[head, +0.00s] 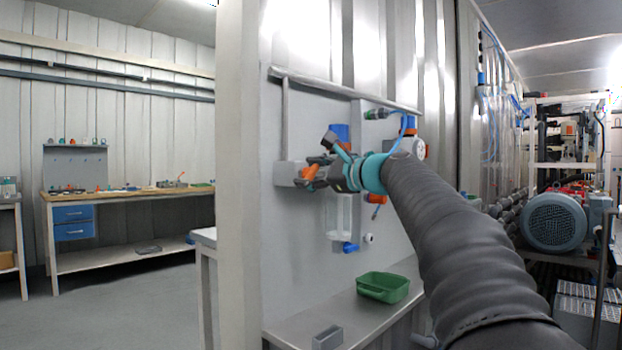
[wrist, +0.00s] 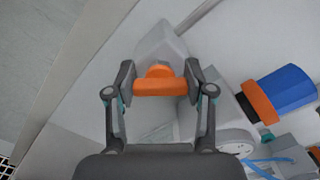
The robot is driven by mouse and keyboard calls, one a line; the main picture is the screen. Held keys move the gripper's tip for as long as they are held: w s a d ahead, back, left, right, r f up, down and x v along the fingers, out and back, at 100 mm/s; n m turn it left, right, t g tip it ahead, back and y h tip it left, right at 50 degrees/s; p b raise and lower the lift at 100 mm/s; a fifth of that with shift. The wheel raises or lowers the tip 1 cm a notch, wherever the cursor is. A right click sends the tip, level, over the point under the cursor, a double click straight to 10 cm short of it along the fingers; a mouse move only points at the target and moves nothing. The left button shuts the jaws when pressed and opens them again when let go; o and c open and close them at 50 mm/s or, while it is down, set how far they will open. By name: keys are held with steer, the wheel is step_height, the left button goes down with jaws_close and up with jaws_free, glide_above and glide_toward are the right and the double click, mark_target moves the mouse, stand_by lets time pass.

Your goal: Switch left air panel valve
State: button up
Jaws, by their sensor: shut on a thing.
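The left air panel valve has an orange handle (head: 309,172) on a grey body (head: 286,174), mounted at the left of the wall panel. In the wrist view the orange handle (wrist: 160,86) lies between the two fingers, and the grey body (wrist: 163,45) is beyond it. My gripper (wrist: 160,92) is shut on the orange handle, a finger at each end of it. In the head view my gripper (head: 322,168) reaches the valve from the right and partly hides it.
A blue and orange regulator (wrist: 281,94) with a round gauge (wrist: 237,142) is right of the valve in the wrist view. A green tray (head: 383,287) and a small grey box (head: 327,338) are on the shelf below. A wall post (head: 236,180) stands left of the panel.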

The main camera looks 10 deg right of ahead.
steer(key=n+b, duration=0.2)
steer(key=n, duration=0.4)
steer(key=shift+a+f+b, duration=0.1)
steer(key=shift+f+b, duration=0.05)
steer(key=shift+b, duration=0.15)
stand_by(0.4)
steer(key=o, duration=1.2)
steer(key=v, duration=1.2)
steer(key=shift+n, duration=0.3)
